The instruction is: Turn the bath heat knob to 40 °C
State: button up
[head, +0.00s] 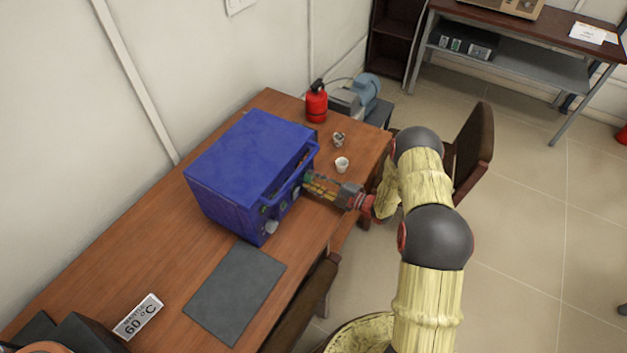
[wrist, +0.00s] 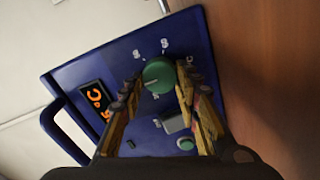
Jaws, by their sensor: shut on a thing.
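The blue box-shaped unit (head: 245,155) stands on the wooden table, and its front panel (wrist: 105,65) fills much of the wrist view. A round green knob (wrist: 158,75) with a pale pointer mark sits on that panel, with white scale marks around it that are too blurred to read. My gripper (head: 306,183) reaches the front of the unit from the right. In the wrist view its two fingers stand on either side of the green knob and are shut on it. An orange display (wrist: 96,102) beside the knob shows a partly cut figure ending in 5 °C.
A handle (wrist: 60,130) stands out from the unit beside my gripper. A white cup (head: 341,164) and a red bottle-like extinguisher (head: 316,104) stand behind my gripper. A grey mat (head: 235,290) and a 60 °C sign (head: 138,316) lie nearer. A chair (head: 474,150) is right of my arm.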

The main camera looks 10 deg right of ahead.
jog(key=o, duration=1.2)
jog(key=shift+c, duration=0.2)
jog(key=v, duration=1.2)
